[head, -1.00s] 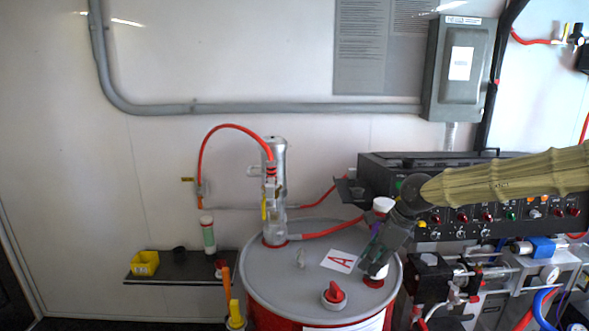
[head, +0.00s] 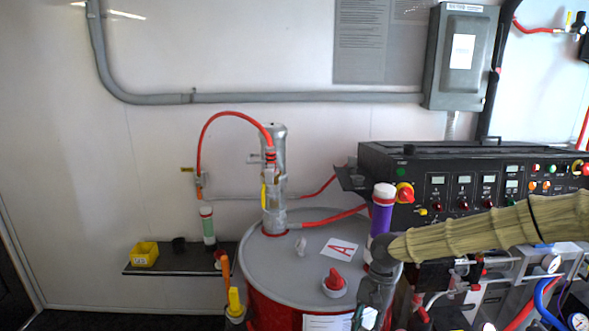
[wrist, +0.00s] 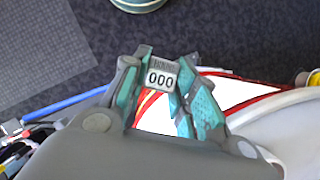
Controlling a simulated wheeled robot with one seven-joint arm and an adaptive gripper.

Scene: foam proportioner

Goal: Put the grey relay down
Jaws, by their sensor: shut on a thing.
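The grey relay (wrist: 161,77) is a small block with a white face reading "000" in the wrist view. It sits between the fingertips of my gripper (wrist: 165,88), which is shut on it. The dark floor and the side of the red drum show beyond it. In the head view my gripper (head: 370,310) points down at the drum's right front edge, low in the picture. The relay cannot be made out clearly there.
A small shelf (head: 180,267) holds a yellow bin (head: 145,254). The control panel (head: 450,160) and hoses stand at the right. Grey matting (wrist: 50,50) lies on the floor.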

